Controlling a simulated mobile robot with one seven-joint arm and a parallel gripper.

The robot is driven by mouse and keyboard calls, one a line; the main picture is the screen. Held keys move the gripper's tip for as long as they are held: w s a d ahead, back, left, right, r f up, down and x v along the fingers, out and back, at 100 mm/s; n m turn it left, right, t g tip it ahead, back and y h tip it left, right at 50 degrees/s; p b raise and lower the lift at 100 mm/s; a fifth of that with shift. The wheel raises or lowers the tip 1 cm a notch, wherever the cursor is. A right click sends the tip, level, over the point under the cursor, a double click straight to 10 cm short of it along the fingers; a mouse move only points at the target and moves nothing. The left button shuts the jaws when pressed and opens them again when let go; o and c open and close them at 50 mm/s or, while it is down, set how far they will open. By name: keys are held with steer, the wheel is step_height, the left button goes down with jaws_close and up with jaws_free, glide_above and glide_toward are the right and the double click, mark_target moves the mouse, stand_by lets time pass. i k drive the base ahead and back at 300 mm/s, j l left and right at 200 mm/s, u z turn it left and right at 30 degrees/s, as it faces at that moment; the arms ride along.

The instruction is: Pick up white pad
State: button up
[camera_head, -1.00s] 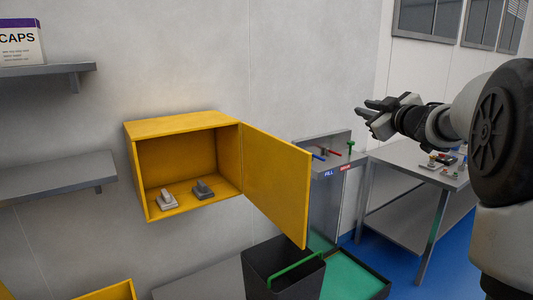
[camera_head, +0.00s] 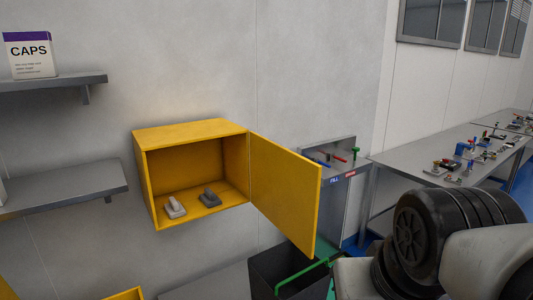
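Inside the open yellow wall cabinet (camera_head: 190,131) two small pads with grips lie on its floor. The white pad (camera_head: 174,208) is the light one at the left, near the front edge. A dark grey pad (camera_head: 210,198) lies just right of it, apart from it. My gripper is out of the picture; only links of my arm show at the lower right, well to the right of the cabinet.
The cabinet door (camera_head: 286,190) stands open, sticking out on the right side. A dark bucket (camera_head: 275,272) with a green handle is below it. Grey shelves (camera_head: 65,190) are at the left. A workbench (camera_head: 420,160) with fittings stands at the right. Space before the cabinet opening looks clear.

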mark_target(174, 209)
steer(key=l+u, duration=0.1)
steer(key=u, duration=0.75)
steer(key=i+l+u, duration=0.1)
steer(key=l+u, duration=1)
steer(key=l, duration=0.45)
steer(key=k+l+u, duration=0.15)
steer(key=l, duration=0.45)
steer(key=k+l, duration=0.1)
steer(key=l, duration=0.45)
steer(key=k+l, duration=0.1)
steer(key=l, duration=0.45)
steer(key=j+z, duration=0.25)
steer(key=j, duration=0.45)
steer(key=j+z, duration=0.25)
steer(key=j, duration=0.45)
steer(key=k, duration=0.05)
